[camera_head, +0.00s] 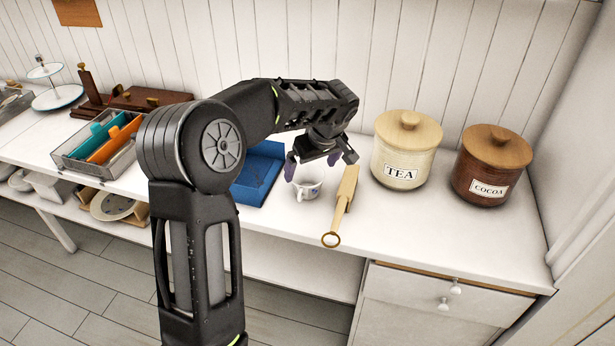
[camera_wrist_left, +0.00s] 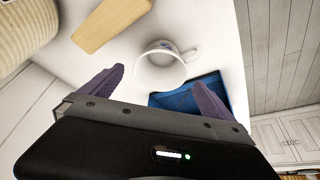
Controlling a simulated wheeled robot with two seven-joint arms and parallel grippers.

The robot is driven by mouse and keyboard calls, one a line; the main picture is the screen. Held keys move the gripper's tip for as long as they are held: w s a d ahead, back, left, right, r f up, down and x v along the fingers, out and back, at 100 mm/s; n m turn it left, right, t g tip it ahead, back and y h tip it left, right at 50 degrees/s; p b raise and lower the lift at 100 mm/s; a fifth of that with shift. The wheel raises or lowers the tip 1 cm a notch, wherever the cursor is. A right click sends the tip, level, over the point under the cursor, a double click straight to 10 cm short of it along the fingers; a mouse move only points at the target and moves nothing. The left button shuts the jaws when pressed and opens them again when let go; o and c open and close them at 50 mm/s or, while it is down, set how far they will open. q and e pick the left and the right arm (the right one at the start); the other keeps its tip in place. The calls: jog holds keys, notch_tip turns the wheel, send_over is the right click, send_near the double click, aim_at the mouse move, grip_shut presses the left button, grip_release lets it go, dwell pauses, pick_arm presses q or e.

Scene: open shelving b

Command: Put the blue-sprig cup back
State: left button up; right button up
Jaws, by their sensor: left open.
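The blue-sprig cup (camera_head: 306,187) is white with small blue marks and stands upright on the white counter, between a blue tray and a wooden paddle-like tool. It also shows in the left wrist view (camera_wrist_left: 158,69), with its handle toward the right there. My left gripper (camera_head: 321,172) is above the cup with its fingers spread apart. In the left wrist view the two purple fingertips (camera_wrist_left: 162,82) are on either side of the cup and hold nothing. I cannot tell how far above the cup they are. My right gripper is not in view.
The blue tray (camera_head: 268,148) lies left of the cup, partly hidden by my arm. The wooden tool (camera_head: 346,190) lies right of it. A TEA canister (camera_head: 405,152) and a COCOA canister (camera_head: 489,168) stand further right. A bin with colored dividers (camera_head: 78,160) is at left.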

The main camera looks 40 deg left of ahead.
pick_arm(q)
jog(key=v, duration=0.4)
jog(key=shift+d+r, duration=0.1)
jog(key=shift+r, duration=0.1)
dwell(0.7)
